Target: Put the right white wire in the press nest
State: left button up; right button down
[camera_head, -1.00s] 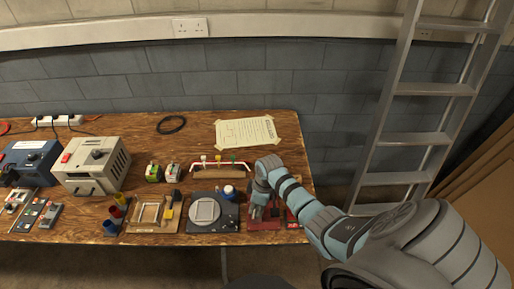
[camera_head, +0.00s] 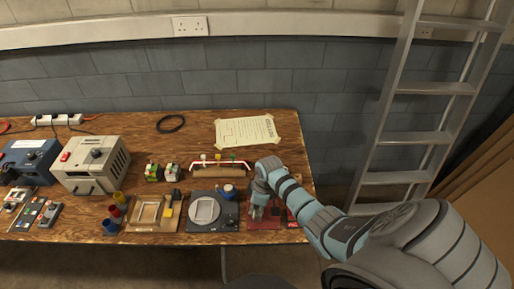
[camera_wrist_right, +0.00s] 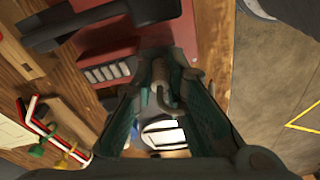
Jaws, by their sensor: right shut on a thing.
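My right gripper (camera_head: 262,208) is low over the red press base (camera_head: 262,224) at the bench's right end; it also shows in the right wrist view (camera_wrist_right: 166,72). There its fingers are closed around a small grey bent piece (camera_wrist_right: 166,97); I cannot tell whether this is the white wire. The red base in the wrist view (camera_wrist_right: 112,48) has a row of pale ribs beside the fingers. The nest itself I cannot make out. A red-and-white wire (camera_head: 222,162) lies along a brown rack with coloured clips. My left gripper is not in view.
A dark fixture (camera_head: 228,216) with a pale oval plate (camera_head: 204,211) stands just left of the gripper. A wooden frame (camera_head: 149,214) and coloured cups (camera_head: 115,211) are further left. A paper sheet (camera_head: 245,132) lies behind. A ladder (camera_head: 412,140) stands right of the bench.

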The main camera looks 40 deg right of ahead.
jog(key=shift+f, duration=0.25)
jog(key=c, duration=1.5)
grip_release()
jog(key=shift+c, duration=0.2)
notch_tip(320, 180, up, 3)
jog(key=p, duration=0.3)
jog(key=shift+f, duration=0.1)
notch_tip(320, 180, up, 2)
jog(key=shift+p, duration=0.35)
jog(key=shift+r, duration=1.15)
